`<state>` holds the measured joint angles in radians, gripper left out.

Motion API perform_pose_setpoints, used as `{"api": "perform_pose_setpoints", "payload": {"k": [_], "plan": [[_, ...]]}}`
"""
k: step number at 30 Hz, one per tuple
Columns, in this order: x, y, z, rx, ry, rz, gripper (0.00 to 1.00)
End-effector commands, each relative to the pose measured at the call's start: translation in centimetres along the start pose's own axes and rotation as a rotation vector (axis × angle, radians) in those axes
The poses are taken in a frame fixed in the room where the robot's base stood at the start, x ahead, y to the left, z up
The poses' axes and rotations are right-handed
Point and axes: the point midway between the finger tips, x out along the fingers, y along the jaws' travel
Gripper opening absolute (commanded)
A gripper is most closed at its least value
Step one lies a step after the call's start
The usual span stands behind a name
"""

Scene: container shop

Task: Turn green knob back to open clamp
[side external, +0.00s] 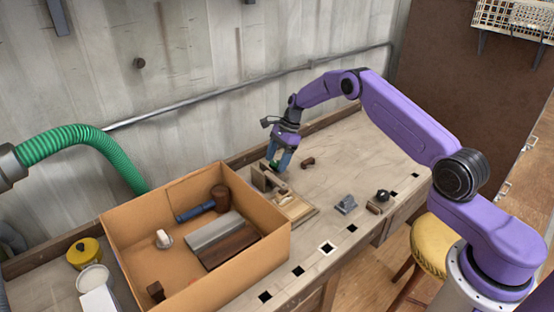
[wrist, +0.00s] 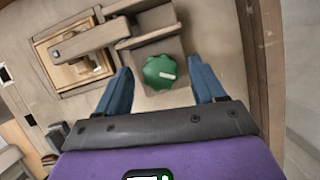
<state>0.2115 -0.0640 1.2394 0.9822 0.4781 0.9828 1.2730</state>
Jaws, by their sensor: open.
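The green knob (wrist: 161,72) shows in the wrist view, round with a scalloped edge and a pale pointer mark. It sits on the beige body of the wooden clamp (wrist: 95,38), whose arm reaches left over a framed wooden piece (wrist: 75,66). The clamp (side external: 266,180) also shows in the side view, on the bench right of the box. My gripper (wrist: 161,85) is open, with one blue finger on each side of the knob and gaps between. In the side view my gripper (side external: 281,158) is low over the clamp's back end. Finger height against the knob is hard to tell.
An orange-brown box (side external: 195,295) with a mallet (side external: 204,210) and other pieces stands left of the clamp. A small brown piece (side external: 308,162) lies right of my gripper. A grey block (side external: 346,204) sits near the front edge. The wall and a pipe (side external: 240,83) run behind.

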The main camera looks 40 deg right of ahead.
Motion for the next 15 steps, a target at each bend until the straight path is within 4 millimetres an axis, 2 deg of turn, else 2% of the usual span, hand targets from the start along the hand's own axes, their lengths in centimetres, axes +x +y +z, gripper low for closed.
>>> {"api": "perform_pose_setpoints", "payload": {"k": [8, 13, 15], "plan": [[0.16, 0.0, 0.02, 0.0, 0.0, 0.0, 0.69], [0.14, 0.0, 0.01, 0.0, 0.0, 0.0, 0.17], [0.14, 0.0, 0.0, 0.0, 0.0, 0.0, 0.14]]}}
